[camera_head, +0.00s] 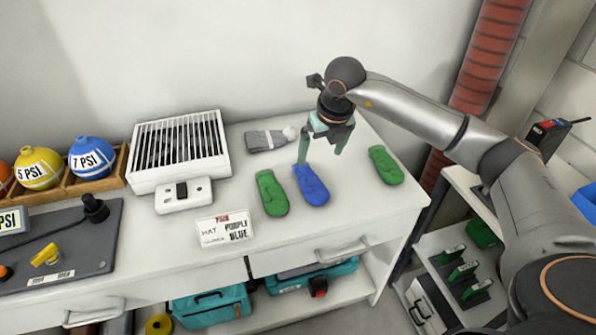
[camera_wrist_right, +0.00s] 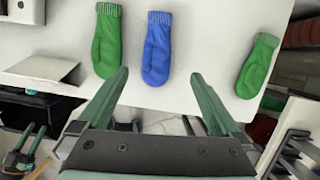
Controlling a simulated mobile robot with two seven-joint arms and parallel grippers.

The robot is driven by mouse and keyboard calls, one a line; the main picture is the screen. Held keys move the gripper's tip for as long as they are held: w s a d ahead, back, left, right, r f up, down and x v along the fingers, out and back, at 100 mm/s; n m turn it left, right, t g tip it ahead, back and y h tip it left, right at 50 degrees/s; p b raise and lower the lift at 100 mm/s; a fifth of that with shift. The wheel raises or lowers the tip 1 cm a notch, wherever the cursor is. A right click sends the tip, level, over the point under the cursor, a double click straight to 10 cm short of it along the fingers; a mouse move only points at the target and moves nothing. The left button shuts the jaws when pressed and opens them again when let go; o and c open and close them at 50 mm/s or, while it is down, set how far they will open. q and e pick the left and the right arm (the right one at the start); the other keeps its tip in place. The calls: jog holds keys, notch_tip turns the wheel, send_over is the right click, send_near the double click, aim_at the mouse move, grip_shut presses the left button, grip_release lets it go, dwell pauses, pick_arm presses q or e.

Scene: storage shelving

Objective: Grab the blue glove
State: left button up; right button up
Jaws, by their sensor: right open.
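The blue glove (camera_head: 311,184) lies flat on the white counter between two green gloves. It also shows in the right wrist view (camera_wrist_right: 157,50), ahead of the fingers. One green glove (camera_head: 271,193) lies close on its left, and another green glove (camera_head: 386,166) lies farther to the right. My right gripper (camera_head: 320,158) is open and empty, above the counter by the far end of the blue glove. In the right wrist view its two fingers (camera_wrist_right: 158,95) are spread wide with nothing between them.
A grey knit hat (camera_head: 270,140) lies behind the gloves. A sign card (camera_head: 225,230) reading "hat purple" and "blue" stands at the front left. A white slatted heater (camera_head: 180,150) is on the left. Counter (camera_head: 350,215) is clear around the right green glove.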

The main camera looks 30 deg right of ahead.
send_over(311, 180)
jog(key=s, duration=0.2)
jog(key=x, duration=0.2)
jog(key=s+x, duration=0.1)
jog(key=x, duration=0.3)
jog(key=shift+s+d+f, duration=0.15)
jog(key=shift+s+f, duration=0.05)
jog(key=shift+f, duration=0.3)
jog(key=x, duration=0.3)
jog(key=b+x, duration=0.1)
jog(key=x, duration=0.1)
jog(key=shift+w+a+f, duration=0.1)
jog(key=shift+a, duration=0.2)
jog(key=c, duration=1.3)
jog(key=shift+c, duration=0.5)
